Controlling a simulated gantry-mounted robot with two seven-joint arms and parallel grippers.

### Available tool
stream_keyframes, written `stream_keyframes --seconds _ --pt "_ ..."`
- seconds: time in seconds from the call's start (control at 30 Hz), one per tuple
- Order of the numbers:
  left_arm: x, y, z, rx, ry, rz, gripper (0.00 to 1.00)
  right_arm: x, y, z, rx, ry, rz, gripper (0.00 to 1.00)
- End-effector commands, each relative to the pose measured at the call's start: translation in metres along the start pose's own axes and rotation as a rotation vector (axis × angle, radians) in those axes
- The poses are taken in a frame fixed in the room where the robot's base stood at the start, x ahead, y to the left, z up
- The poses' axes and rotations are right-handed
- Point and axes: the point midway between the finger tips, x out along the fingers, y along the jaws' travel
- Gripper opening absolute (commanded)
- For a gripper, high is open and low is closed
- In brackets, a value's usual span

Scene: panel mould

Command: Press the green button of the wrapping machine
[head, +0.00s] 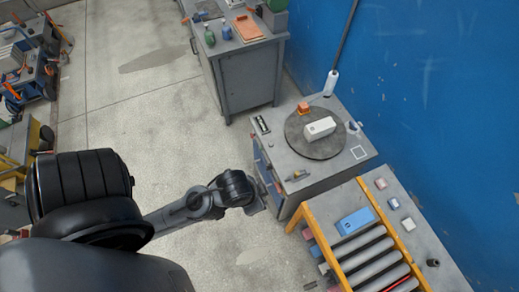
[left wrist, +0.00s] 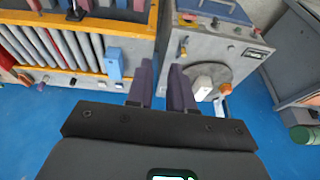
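The wrapping machine (head: 340,171) is a grey cabinet with a dark round turntable (head: 299,143) on top, carrying a white box (head: 320,128). In the left wrist view the machine (left wrist: 225,45) shows small knobs and fittings on its top. I cannot make out a green button in either view. My left gripper (head: 262,196) is beside the machine's left side in the head view, its fingers hard to see there. In the left wrist view its two dark fingers (left wrist: 161,88) stand apart with nothing between them. My right gripper is not in view.
A roller conveyor (head: 352,219) with orange rails and a blue box (head: 356,221) stands close to the machine, below it in the head view. A grey workbench (head: 248,77) is above. A blue wall (head: 430,90) bounds the right. Concrete floor (head: 130,120) is clear left of the machine.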

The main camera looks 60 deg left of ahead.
Motion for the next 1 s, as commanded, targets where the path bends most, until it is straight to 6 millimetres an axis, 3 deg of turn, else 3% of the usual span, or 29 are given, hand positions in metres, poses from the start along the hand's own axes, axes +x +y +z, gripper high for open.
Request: stream_keyframes --seconds 0.03,0.13,1.0 --pt "0.0000 -0.0001 0.0000 0.001 0.000 0.000 0.13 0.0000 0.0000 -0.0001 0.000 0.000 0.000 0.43" --pt "0.0000 -0.0005 0.0001 0.002 0.000 -0.002 0.00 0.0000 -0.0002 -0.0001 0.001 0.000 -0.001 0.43" --pt "0.0001 -0.0014 0.0004 0.006 -0.001 -0.005 0.00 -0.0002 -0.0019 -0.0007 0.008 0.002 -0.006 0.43"
